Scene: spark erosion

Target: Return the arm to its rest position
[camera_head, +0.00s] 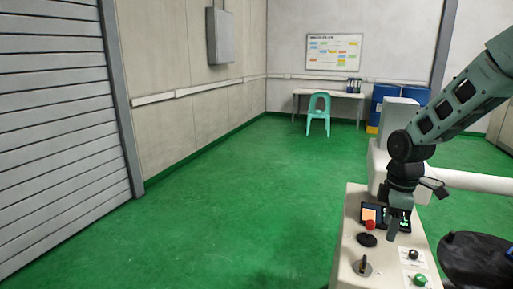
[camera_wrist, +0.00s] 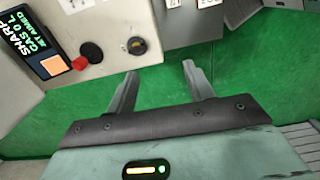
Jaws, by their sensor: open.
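My arm (camera_head: 455,100) reaches in from the right in the head view, bent down over a beige control console (camera_head: 350,230). My gripper (camera_head: 392,232) points down in front of the console's screen (camera_head: 372,214). In the wrist view my gripper (camera_wrist: 160,70) has its two fingers well apart, with only green floor between them and nothing held. The console (camera_wrist: 108,20) shows beyond the fingertips there. I cannot tell exactly how far the fingertips are from the panel.
The console carries a red button (camera_head: 370,225), a black round control (camera_head: 367,240), a switch (camera_head: 362,267) and a green button (camera_head: 420,280). A white horizontal pipe (camera_head: 475,182) runs right of my wrist. A black round object (camera_head: 475,262) sits lower right. Open green floor (camera_head: 240,210) lies left.

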